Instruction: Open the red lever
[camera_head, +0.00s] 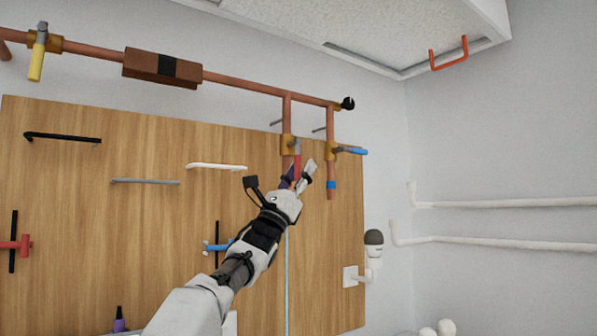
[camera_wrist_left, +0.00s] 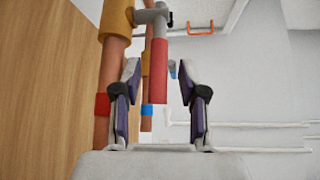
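The red lever (camera_head: 297,163) hangs downward from a grey valve stem on a brass fitting (camera_head: 287,145) on a vertical copper pipe. In the left wrist view the red lever (camera_wrist_left: 159,72) points down, its lower end in the gap between my fingers. My left gripper (camera_head: 299,178) is open, just below and around the lever's lower part in the head view; in the left wrist view its fingers (camera_wrist_left: 161,75) stand apart on either side, with no clear contact. Depth between fingers and lever is hard to tell. My right gripper is in neither view.
A blue-handled valve (camera_head: 352,151) sits on the neighbouring pipe to the right. A yellow-handled valve (camera_head: 37,62) is at the upper left. The wooden board (camera_head: 100,220) lies behind my arm, with handles on it. A white wall fixture (camera_head: 351,276) stands lower right.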

